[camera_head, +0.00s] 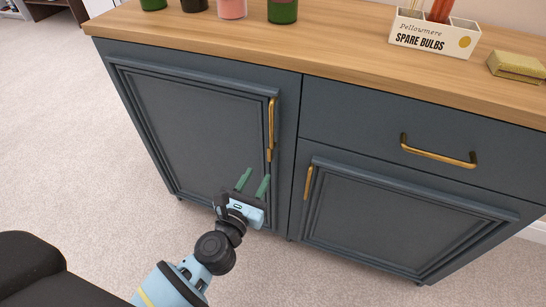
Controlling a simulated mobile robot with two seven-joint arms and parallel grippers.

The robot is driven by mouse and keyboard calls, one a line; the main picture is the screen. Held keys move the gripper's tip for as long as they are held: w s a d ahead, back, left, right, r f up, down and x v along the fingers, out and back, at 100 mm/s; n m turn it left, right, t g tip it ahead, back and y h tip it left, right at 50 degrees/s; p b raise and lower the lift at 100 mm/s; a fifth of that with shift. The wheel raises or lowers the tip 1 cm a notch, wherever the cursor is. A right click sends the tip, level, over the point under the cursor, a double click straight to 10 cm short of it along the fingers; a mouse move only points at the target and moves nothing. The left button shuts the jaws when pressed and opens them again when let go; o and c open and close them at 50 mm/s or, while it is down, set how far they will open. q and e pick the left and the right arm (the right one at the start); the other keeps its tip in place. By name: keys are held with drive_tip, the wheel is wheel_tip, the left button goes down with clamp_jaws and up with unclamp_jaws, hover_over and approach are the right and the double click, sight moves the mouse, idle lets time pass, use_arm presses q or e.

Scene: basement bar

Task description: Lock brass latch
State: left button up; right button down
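A long brass fitting (271,125) runs upright along the right edge of the left cabinet door (200,120). A small brass piece (268,155) shows at its lower end; I cannot tell whether this is a separate latch or which way it is set. My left gripper (254,184) is below this fitting, in front of the door's lower right part. Its two green fingers point up and stand apart with nothing between them. They look clear of the brass. My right gripper is not in view.
The lower right door has a short brass handle (308,183) and the drawer a long one (438,152). On the wooden top (310,40) stand several bottles, a spare bulbs box (433,34) and a yellowish block (517,66). The carpet (70,150) to the left is clear.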

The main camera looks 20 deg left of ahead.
sight(269, 155)
use_arm(q)
drive_tip(key=shift+w+d+b, duration=0.1)
drive_tip(key=shift+w+b, duration=0.4)
drive_tip(key=shift+w, duration=3.6)
clamp_jaws()
